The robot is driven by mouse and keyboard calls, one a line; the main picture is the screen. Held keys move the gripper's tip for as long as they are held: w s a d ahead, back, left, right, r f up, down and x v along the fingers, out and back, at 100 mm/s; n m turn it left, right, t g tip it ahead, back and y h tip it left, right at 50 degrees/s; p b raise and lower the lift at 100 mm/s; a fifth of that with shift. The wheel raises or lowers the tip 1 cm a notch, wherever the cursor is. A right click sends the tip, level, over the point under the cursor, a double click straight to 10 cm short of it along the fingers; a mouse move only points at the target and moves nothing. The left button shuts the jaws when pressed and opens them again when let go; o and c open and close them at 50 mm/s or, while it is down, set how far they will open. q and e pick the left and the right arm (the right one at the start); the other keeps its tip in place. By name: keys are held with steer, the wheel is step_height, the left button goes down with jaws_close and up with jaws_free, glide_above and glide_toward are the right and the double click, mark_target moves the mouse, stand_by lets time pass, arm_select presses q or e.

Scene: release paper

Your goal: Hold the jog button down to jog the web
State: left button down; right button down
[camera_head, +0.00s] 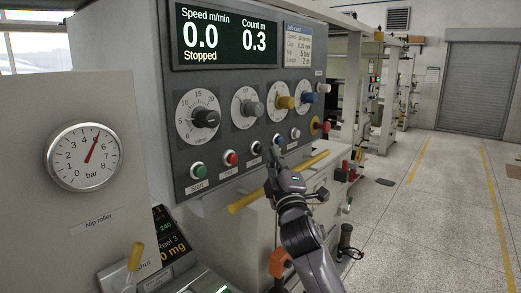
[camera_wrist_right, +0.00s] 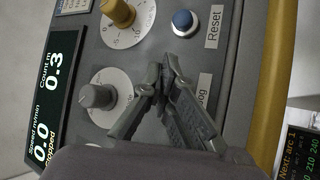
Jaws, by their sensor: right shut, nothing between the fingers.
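The jog button (camera_head: 277,139) is in the lower row of the grey control panel, left of the Reset button (camera_head: 295,132). My right gripper (camera_head: 271,156) is shut and empty, with its fingertips at the panel just by the jog button. In the right wrist view the gripper (camera_wrist_right: 166,72) covers the jog button, and only the end of its label (camera_wrist_right: 203,91) shows. I cannot tell whether the fingertips touch the button. The display (camera_head: 225,38) reads speed 0.0, Stopped, count 0.3. My left gripper is not in view.
Several dials are above. A yellow bar (camera_head: 245,200) runs below the panel. Floor at the right is clear.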

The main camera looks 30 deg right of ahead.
steer(key=shift+s, duration=0.1)
steer(key=shift+s+d+p, duration=0.2)
steer(key=shift+s+d, duration=0.1)
steer(key=shift+s, duration=0.45)
steer(key=shift+s+d+p, duration=0.2)
steer(key=shift+s+d, duration=0.15)
steer(key=shift+s, duration=0.4)
steer(key=shift+s+d+p, duration=0.2)
steer(key=shift+s+d, duration=0.1)
steer(key=shift+s, duration=0.45)
